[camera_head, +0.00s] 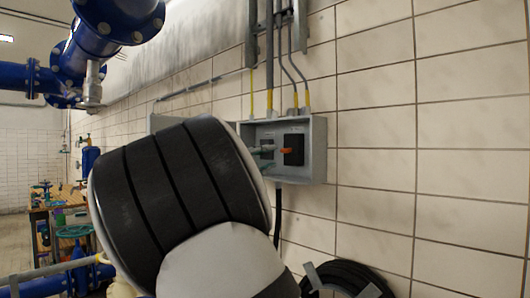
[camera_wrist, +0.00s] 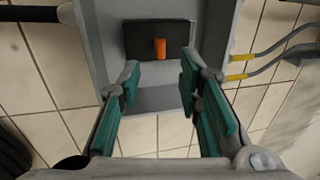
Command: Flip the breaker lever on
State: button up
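The orange breaker lever (camera_head: 287,151) sticks out of a black breaker block (camera_head: 294,150) inside a grey open-fronted box (camera_head: 318,150) on the tiled wall. In the wrist view the lever (camera_wrist: 160,48) sits on the black block (camera_wrist: 134,40), just beyond the fingertips and near the middle of the gap. My gripper (camera_wrist: 158,82) is open, with teal pads on both fingers and nothing between them. In the head view my arm covers the box's left part, and the gripper (camera_head: 263,150) shows only as a small tip left of the lever.
Conduits with yellow ends (camera_head: 270,70) enter the box from above. A black coiled hose (camera_head: 350,278) hangs on the wall below. Blue pipes (camera_head: 105,25) run at upper left. A wooden workbench (camera_head: 62,205) stands at far left. The wall right of the box is clear.

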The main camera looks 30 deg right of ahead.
aim_at(284, 151)
jog(key=x, duration=0.7)
jog(key=shift+d, duration=0.15)
jog(key=shift+c, duration=0.2)
